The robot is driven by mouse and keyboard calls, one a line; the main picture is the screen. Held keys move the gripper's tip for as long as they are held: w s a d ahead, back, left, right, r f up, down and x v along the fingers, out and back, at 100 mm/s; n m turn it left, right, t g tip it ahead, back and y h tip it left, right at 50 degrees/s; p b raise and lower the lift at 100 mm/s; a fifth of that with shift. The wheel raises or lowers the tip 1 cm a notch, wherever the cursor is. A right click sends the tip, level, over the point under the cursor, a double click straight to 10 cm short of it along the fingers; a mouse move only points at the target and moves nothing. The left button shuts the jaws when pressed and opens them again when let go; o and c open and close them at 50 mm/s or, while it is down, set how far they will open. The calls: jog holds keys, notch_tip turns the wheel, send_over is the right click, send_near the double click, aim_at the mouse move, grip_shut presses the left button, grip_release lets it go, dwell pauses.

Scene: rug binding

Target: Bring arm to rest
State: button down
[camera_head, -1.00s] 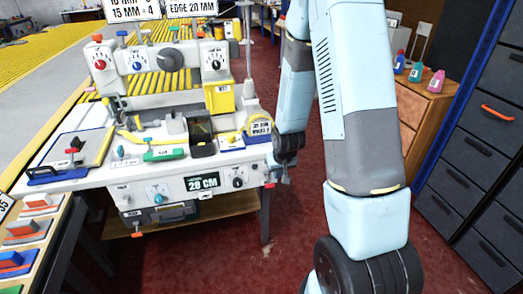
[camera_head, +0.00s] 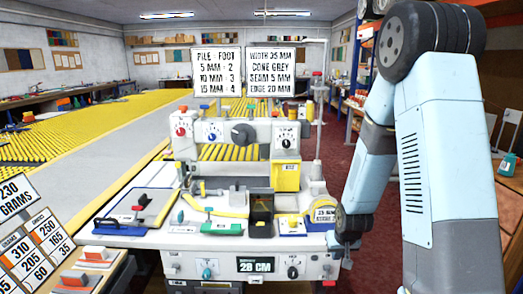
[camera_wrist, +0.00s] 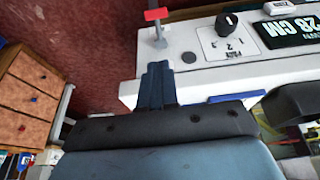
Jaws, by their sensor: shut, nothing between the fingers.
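My arm stands bent on the right of the head view, its elbow high. My gripper (camera_head: 346,258) points down beside the right front corner of the white binding machine (camera_head: 215,240). In the wrist view its dark fingers (camera_wrist: 156,84) are together, with nothing between them. They show close to the machine's white edge (camera_wrist: 128,92); I cannot tell whether they touch it. The wrist view also shows a small red-topped lever (camera_wrist: 156,17), a black knob (camera_wrist: 228,22) and the display (camera_wrist: 292,30) reading 28 CM.
Yellow-striped rug (camera_head: 60,140) lies on the long table at left. A card board (camera_head: 25,235) and orange-topped blocks (camera_head: 85,270) are at front left. In the wrist view, a wooden drawer cabinet (camera_wrist: 30,100) stands left. Red floor (camera_head: 400,270) shows right of the machine.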

jog(key=w+v, duration=0.1)
jog(key=v, duration=2.1)
jog(key=s+r+t, duration=0.1)
jog(key=s+r, duration=1.2)
jog(key=s, duration=0.3)
jog(key=shift+a+r+t, duration=0.2)
jog(key=shift+a+t, duration=0.1)
jog(key=shift+s, duration=0.1)
